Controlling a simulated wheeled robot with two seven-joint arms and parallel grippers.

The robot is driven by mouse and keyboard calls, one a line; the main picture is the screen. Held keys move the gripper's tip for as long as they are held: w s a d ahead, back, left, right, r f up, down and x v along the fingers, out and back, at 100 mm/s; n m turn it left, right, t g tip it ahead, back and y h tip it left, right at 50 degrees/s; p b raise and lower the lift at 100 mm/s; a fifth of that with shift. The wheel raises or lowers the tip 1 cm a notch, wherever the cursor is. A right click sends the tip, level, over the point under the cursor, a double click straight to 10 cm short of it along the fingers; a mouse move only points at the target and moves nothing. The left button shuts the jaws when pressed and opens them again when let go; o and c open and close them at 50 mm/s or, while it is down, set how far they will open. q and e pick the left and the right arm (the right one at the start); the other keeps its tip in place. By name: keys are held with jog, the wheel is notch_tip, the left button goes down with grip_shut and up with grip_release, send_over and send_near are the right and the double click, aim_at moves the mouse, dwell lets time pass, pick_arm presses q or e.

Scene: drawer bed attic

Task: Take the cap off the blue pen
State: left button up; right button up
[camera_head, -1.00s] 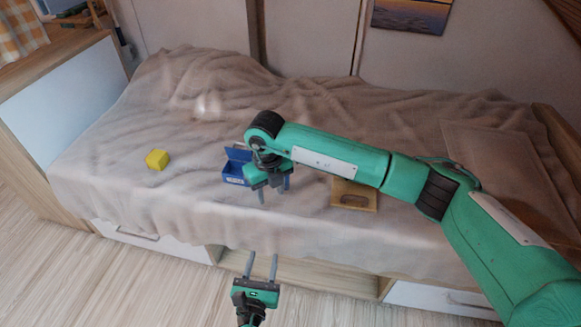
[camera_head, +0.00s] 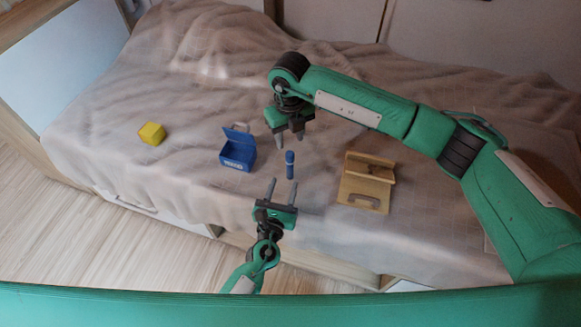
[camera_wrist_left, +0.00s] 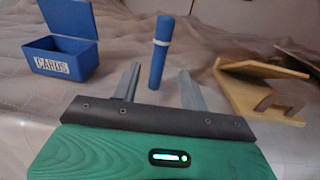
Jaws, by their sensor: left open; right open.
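The blue pen (camera_head: 289,165) appears to stand upright over the bed, with a pale ring setting off its upper part. It also shows in the left wrist view (camera_wrist_left: 160,55), between and beyond the finger lines. My left gripper (camera_head: 283,182) is open, its fingertips pointing at the pen's lower end from the near side. Nothing is in its jaws. My right gripper (camera_head: 290,141) is open and points down just above the pen's top in the head view. I cannot tell whether it touches the pen.
A blue open-lidded box (camera_head: 238,152) marked CARDS sits left of the pen. A yellow cube (camera_head: 152,134) lies farther left. A wooden stand (camera_head: 363,190) is to the right. The rumpled bed cover (camera_head: 110,110) has bare room between them.

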aim_at(289, 168)
pick_arm(q)
jog(key=x, duration=0.8)
jog(key=shift+w, duration=0.2)
grip_shut()
pick_arm(e)
jog(key=shift+o, duration=0.5)
jog(key=shift+o, duration=0.2)
notch_tip(289, 168, up, 3)
jog(key=n, duration=0.2)
jog(key=shift+w+r+n, duration=0.1)
jog(key=shift+r+n, duration=0.1)
jog(key=shift+n, duration=0.7)
notch_tip(289, 168, down, 11)
jog(key=shift+r, duration=0.15)
jog(key=shift+c, duration=0.2)
grip_shut()
